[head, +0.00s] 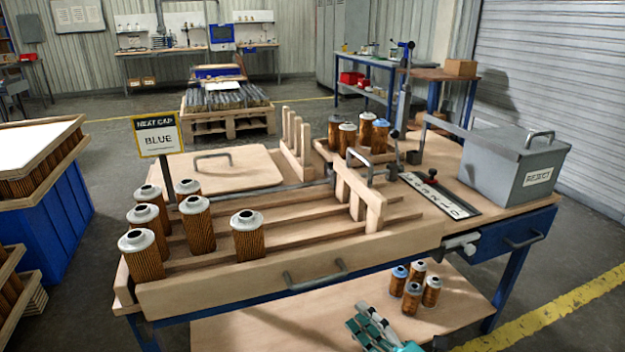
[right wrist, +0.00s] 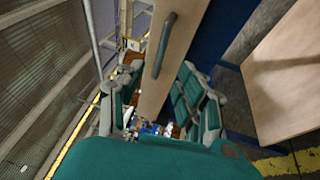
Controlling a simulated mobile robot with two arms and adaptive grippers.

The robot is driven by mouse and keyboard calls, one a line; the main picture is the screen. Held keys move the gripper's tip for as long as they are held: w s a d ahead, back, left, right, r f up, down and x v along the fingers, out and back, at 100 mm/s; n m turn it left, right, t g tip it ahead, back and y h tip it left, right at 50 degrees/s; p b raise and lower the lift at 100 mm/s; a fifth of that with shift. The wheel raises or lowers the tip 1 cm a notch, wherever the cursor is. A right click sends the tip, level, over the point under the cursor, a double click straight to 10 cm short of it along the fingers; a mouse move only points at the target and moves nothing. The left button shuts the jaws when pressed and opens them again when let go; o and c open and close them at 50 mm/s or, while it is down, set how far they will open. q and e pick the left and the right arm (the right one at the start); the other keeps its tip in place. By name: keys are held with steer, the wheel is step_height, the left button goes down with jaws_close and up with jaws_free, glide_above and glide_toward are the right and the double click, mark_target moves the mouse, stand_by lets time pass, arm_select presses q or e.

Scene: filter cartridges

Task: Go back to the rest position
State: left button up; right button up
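My right gripper (head: 368,322) shows at the bottom of the head view, in front of the bench and over the lower shelf (head: 270,315). In the right wrist view its fingers (right wrist: 155,108) are wide apart with nothing held between them. My left gripper is not in view. Several white-capped filter cartridges (head: 196,220) stand upright at the left of the wooden rack (head: 300,287) on the bench. Another group (head: 364,133) stands at the back, and several smaller ones (head: 412,293) stand on the lower shelf near my right gripper.
A grey reject box (head: 500,165) stands at the bench's right. A sign reading "NEXT CAP BLUE" (head: 158,136) rises at the left. Bench handles (head: 316,275) stick out in front. A blue crate (head: 50,230) stands left. The floor at right is clear.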

steer(key=s+d+f+m+g+h, duration=0.35)
steer(key=d+f+m+h, duration=0.8)
steer(key=f+m, duration=0.45)
arm_select(q)
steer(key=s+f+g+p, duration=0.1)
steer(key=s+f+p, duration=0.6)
steer(key=p, duration=0.4)
arm_select(e)
steer(key=s+a+f+m+g, duration=0.25)
steer(key=s+f+g, duration=0.25)
steer(key=s+f, duration=0.6)
steer(key=s+a+f+m+g, duration=0.1)
steer(key=s+f+m+g, duration=0.4)
steer(key=s+f, duration=0.65)
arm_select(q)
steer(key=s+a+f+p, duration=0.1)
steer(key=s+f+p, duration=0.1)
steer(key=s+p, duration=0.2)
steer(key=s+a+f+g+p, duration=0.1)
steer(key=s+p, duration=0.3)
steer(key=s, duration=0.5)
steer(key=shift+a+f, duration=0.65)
arm_select(e)
steer(key=s+d+n+g, duration=0.1)
steer(key=s+d+g, duration=0.1)
steer(key=s, duration=1.4)
steer(key=shift+d+f, duration=0.4)
steer(key=shift+d, duration=0.15)
